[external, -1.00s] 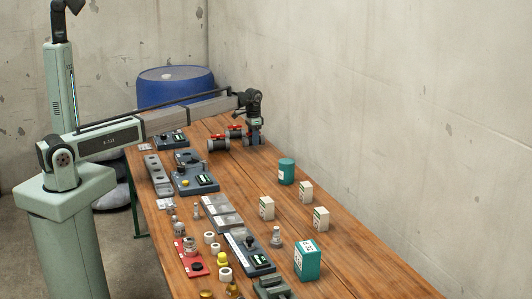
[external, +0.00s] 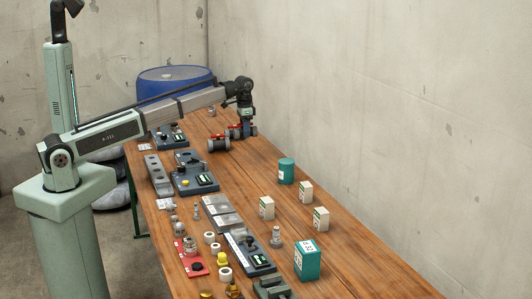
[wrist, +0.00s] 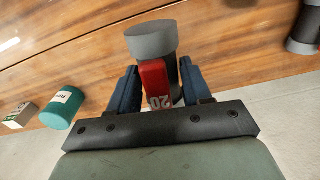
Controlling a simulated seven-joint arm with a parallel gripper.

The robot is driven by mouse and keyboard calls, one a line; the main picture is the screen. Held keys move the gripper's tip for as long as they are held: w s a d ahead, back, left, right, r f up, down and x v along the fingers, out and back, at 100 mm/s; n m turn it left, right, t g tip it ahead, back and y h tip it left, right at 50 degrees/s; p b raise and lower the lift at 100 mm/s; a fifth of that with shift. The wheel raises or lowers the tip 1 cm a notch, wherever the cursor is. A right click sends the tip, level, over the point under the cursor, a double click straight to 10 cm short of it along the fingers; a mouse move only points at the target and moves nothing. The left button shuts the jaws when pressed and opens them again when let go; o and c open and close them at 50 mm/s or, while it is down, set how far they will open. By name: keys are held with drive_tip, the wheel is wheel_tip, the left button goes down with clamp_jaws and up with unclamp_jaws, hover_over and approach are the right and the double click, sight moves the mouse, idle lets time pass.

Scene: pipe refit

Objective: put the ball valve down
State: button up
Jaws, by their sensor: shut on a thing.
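My gripper (external: 246,124) is at the far part of the wooden bench. The valve's grey round end sticks out beyond the fingertips. In the external view the gripper hides part of the held valve, and I cannot tell whether it touches the bench. Another grey valve with a red handle (external: 218,145) lies just left of it. A dark grey cylindrical part (wrist: 304,28) shows at the wrist view's right edge.
A teal can (external: 286,171) and several white boxes (external: 306,191) stand nearer on the bench (external: 345,262). Dark fixture plates (external: 195,181) line its left side. A blue barrel (external: 175,83) stands behind. Bench right of the gripper is clear up to the wall.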

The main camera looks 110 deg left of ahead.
sight(237, 129)
drive_tip(key=shift+n, duration=0.3)
drive_tip(key=d, duration=0.1)
drive_tip(key=s+d, duration=0.2)
drive_tip(key=shift+s+d+f, duration=0.15)
drive_tip(key=shift+d+f, duration=0.1)
drive_tip(key=shift+d, duration=0.1)
drive_tip(key=shift+f+n, duration=0.3)
drive_tip(key=shift+f, duration=4.7)
drive_tip(key=shift+f, duration=0.15)
drive_tip(key=o, duration=1.1)
wheel_tip(237, 129, up, 12)
drive_tip(key=shift+r, duration=0.15)
